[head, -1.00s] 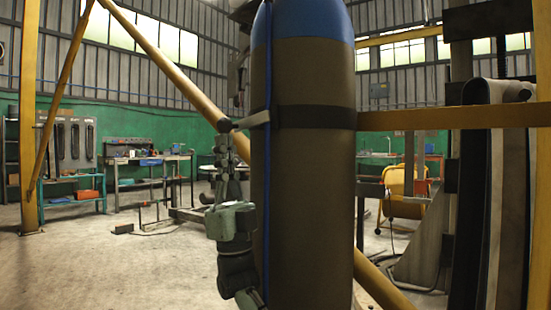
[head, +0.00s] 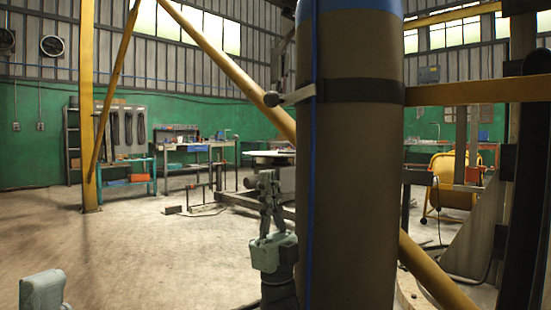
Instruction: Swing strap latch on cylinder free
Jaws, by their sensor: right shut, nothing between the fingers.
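The tall brown cylinder (head: 352,190) with a blue top stands upright at right of centre in the head view. A dark strap (head: 365,92) wraps around it. The strap latch (head: 295,96) is a pale lever with a dark round knob at its end, sticking out to the left of the cylinder. My right gripper (head: 266,178) points up, below the knob and left of the cylinder. Its fingers are shut and empty, with a clear gap below the latch.
A yellow beam (head: 470,91) meets the cylinder's right side at strap height. A yellow diagonal brace (head: 215,55) runs behind it. Workbenches (head: 195,148) stand along the green back wall. The floor at left is clear.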

